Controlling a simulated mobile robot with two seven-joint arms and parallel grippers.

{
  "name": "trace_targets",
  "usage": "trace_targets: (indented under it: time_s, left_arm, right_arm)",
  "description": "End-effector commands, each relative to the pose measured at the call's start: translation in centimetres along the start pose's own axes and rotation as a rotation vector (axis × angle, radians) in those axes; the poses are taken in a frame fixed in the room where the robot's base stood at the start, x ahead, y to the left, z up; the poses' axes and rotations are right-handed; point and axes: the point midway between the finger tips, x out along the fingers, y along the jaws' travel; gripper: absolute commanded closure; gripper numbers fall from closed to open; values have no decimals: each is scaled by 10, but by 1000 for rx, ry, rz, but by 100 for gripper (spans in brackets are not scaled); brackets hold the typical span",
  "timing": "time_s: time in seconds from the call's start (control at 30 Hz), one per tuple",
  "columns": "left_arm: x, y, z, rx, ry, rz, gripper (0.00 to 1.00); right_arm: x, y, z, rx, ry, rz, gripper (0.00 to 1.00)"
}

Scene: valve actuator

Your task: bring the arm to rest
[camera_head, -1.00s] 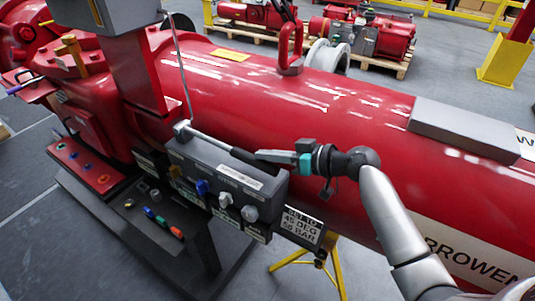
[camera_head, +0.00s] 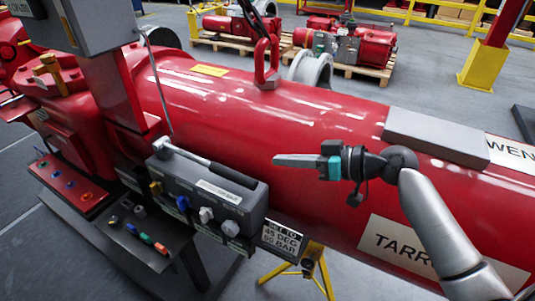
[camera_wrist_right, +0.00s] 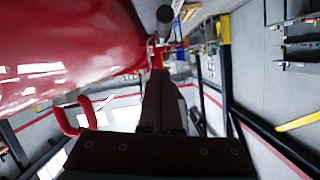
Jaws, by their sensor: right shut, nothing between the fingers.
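My right gripper (camera_head: 280,160) is shut and empty, in front of the long red cylinder (camera_head: 330,125). Its fingers point left in the head view, above and to the right of the lever's black grip (camera_head: 233,175), with a visible gap between them. The lever lies along the top of the grey control box (camera_head: 215,195). In the right wrist view my shut fingers (camera_wrist_right: 163,90) reach up the middle, and what looks like the black grip (camera_wrist_right: 165,20) is beyond their tips. My left gripper is not in view.
A red lifting lug (camera_head: 267,68) stands on the cylinder, with a grey block (camera_head: 437,135) further right. A dark shelf (camera_head: 140,225) with several coloured items sits below the box. A yellow stand (camera_head: 310,265) is under the cylinder. Open floor lies at the front.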

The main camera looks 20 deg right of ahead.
Motion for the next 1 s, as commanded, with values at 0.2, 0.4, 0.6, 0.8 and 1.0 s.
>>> trace_targets:
  time_s: [0.2, 0.4, 0.6, 0.8, 1.0]
  left_arm:
    - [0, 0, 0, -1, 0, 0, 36]
    - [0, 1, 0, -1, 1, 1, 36]
    - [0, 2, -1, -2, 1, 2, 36]
    - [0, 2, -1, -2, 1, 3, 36]
    - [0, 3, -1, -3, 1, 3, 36]
  right_arm:
    - [-3, -2, 2, -1, -6, -1, 100]
    - [9, -26, 54, 4, -157, 6, 100]
    - [12, -68, 139, 12, -422, 70, 100]
    - [-6, -102, 197, 37, -638, 200, 100]
    - [-32, -121, 224, 74, -766, 356, 100]
